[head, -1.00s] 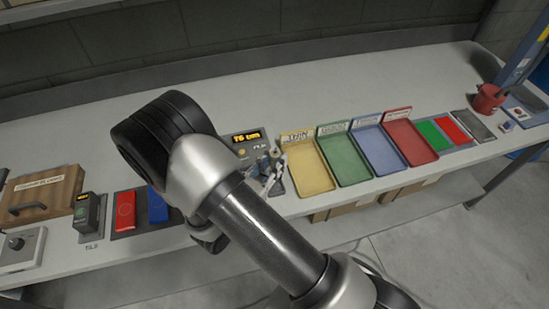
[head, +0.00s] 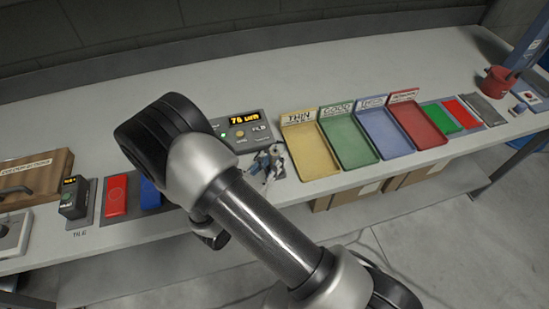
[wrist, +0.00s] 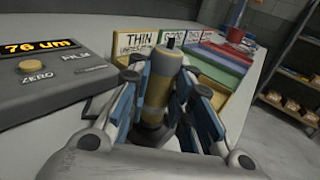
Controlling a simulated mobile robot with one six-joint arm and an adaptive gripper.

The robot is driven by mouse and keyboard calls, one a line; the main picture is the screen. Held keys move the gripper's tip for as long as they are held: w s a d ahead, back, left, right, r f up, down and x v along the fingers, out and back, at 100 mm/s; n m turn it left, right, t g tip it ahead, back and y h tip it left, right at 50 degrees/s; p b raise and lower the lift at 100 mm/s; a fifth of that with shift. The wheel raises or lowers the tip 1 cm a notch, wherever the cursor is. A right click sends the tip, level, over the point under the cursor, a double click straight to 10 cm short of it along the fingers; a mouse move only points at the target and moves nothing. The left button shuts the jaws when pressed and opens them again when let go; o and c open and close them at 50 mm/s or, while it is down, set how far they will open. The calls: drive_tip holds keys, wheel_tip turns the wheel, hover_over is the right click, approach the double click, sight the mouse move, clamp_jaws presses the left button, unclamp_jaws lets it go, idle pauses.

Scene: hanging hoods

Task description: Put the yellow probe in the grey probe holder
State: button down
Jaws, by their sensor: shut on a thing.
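The yellow probe (wrist: 157,88) stands nearly upright between my gripper's (wrist: 158,90) blue-lined fingers in the wrist view. It has a grey tip at the top and a dark lower end. My gripper is shut on it around its yellow body. In the head view, my gripper (head: 265,163) is small, beside the film gauge and left of the yellow tray. A dark round piece (wrist: 152,135) shows below the probe; I cannot tell whether it is the grey probe holder or part of the probe. My arm and fingers hide much of that spot.
A film gauge (wrist: 45,70) reading 76 um, with a yellow zero button, stands close left of the gripper. Yellow (head: 312,155), green, blue and red trays line the bench to the right. Red and blue blocks lie left of my arm. The bench behind is clear.

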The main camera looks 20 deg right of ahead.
drive_tip(key=shift+f+b, duration=0.55)
drive_tip(key=shift+f, duration=0.1)
drive_tip(key=c, duration=1.4)
unclamp_jaws()
drive_tip(key=shift+o, duration=0.2)
drive_tip(key=v, duration=1.2)
drive_tip(key=shift+s, duration=0.1)
